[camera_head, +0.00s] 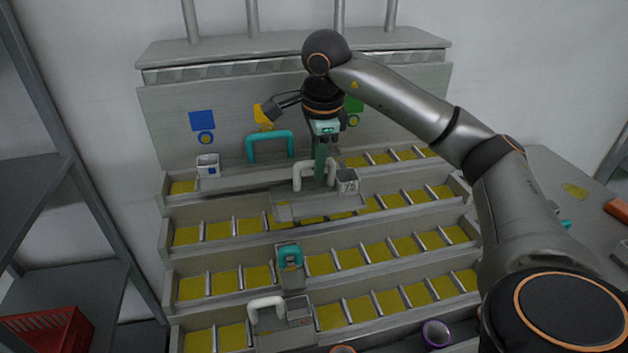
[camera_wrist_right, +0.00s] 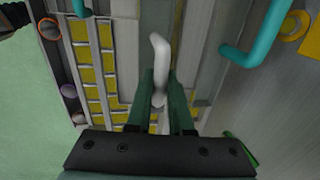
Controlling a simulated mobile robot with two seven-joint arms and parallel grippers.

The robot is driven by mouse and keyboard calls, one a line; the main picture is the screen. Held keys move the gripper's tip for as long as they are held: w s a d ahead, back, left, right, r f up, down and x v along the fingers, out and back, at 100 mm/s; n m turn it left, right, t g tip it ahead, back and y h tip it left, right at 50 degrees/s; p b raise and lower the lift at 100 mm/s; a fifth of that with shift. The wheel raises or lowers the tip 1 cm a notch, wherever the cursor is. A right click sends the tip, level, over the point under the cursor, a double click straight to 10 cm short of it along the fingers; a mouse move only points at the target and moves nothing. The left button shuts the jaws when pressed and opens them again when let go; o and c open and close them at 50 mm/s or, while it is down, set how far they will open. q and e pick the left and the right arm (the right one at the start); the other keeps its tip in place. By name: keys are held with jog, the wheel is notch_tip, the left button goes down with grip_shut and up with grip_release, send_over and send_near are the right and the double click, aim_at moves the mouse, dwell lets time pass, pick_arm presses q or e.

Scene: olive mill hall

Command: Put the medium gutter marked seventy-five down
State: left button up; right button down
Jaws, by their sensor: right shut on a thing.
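My right gripper (camera_head: 325,180) reaches in from the right and is shut on the white handle (camera_head: 301,172) of a grey gutter (camera_head: 300,211). In the right wrist view, the green fingers (camera_wrist_right: 163,80) close around the white handle (camera_wrist_right: 158,52). The gutter lies across the upper rows of the stepped rack, left to right. A small grey box (camera_head: 347,181) with a mark stands at its right end; the mark is too small to read. I cannot tell whether the gutter touches the rack. My left gripper is not in view.
The rack (camera_head: 400,229) has several rows of yellow-floored compartments. A teal handle (camera_head: 270,134) stands at the back, another gutter has a small teal handle (camera_head: 289,249), and one in front has a white handle (camera_head: 266,303). A red crate (camera_head: 48,332) sits at left.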

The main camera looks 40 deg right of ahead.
aim_at(314, 184)
jog(key=shift+w+f, duration=0.45)
jog(key=shift+f, duration=1.55)
jog(key=c, duration=1.1)
grip_release()
jog(key=shift+f, duration=0.15)
jog(key=shift+r, duration=0.25)
jog(key=r, duration=0.4)
jog(key=s+r, duration=0.1)
jog(key=r, duration=0.1)
jog(key=shift+a, duration=0.35)
jog(key=r+p, duration=0.1)
jog(key=r, duration=0.1)
jog(key=r+p, duration=0.1)
jog(key=s+r+p, duration=0.1)
jog(key=r, duration=0.1)
jog(key=shift+a+r, duration=0.25)
jog(key=shift+r, duration=0.05)
